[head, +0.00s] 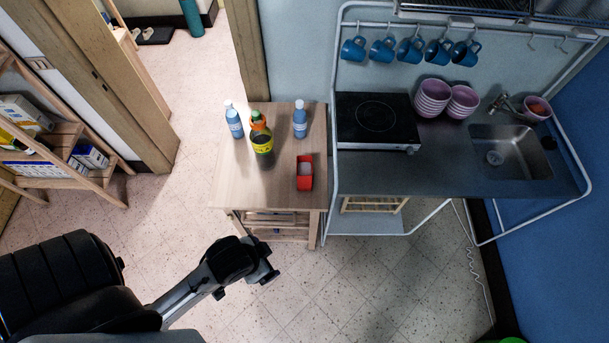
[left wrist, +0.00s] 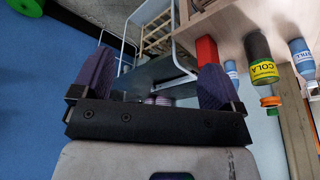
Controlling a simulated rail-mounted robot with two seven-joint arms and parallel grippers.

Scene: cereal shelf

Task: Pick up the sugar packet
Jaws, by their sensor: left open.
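A small red packet (head: 304,173) with a pale patch on top lies near the right front edge of the wooden table (head: 225,180). It is the likely sugar packet, but no label is readable. It also shows in the left wrist view (left wrist: 207,51). My left gripper (head: 265,273) is in front of and below the table edge, apart from the packet. In the left wrist view its two purple fingers (left wrist: 153,82) are spread wide with nothing between them. My right gripper is in neither view.
A cola bottle (head: 261,142) and two blue-and-white bottles (head: 234,121) (head: 300,120) stand behind the packet. A sink counter (head: 420,180) with a hotplate (head: 376,120) adjoins on the right. A shelf (head: 62,140) with boxes stands left. Floor before the table is clear.

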